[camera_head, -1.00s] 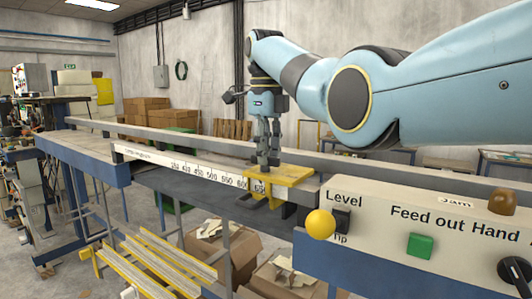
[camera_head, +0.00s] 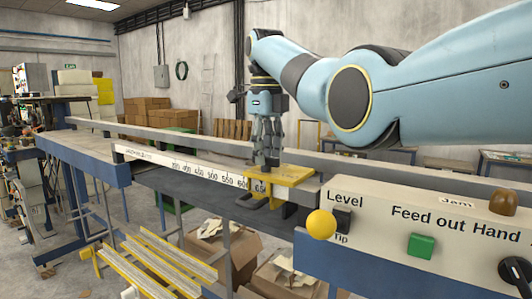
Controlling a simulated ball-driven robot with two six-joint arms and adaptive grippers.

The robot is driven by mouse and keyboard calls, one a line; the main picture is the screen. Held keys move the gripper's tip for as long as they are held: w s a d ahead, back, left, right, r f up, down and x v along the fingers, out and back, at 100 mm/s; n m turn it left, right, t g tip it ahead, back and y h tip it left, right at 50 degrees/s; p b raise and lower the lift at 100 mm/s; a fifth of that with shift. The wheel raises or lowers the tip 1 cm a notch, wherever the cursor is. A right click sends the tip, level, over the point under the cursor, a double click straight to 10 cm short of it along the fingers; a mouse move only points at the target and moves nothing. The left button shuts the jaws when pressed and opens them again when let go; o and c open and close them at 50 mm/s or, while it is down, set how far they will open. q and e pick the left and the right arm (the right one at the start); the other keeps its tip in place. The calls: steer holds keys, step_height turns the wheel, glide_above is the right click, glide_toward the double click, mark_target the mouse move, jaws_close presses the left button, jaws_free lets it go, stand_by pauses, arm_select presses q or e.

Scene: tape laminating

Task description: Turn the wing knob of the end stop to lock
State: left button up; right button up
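The yellow end stop (camera_head: 292,174) sits on the rail with the white number scale (camera_head: 205,173), near the scale's right end. My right gripper (camera_head: 267,163) points straight down onto the top of the end stop. Its fingers are close together around the spot of the wing knob, which is hidden between the fingertips. The gripper looks shut on the knob. My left gripper is not in view.
A control panel (camera_head: 420,262) with a yellow ball (camera_head: 321,224), a green button (camera_head: 421,245) and a brown knob (camera_head: 503,201) stands at the front right. A long grey rail (camera_head: 400,176) runs behind the end stop. Open cardboard boxes (camera_head: 221,247) stand below.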

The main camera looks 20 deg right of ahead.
steer(key=shift+o, duration=0.6)
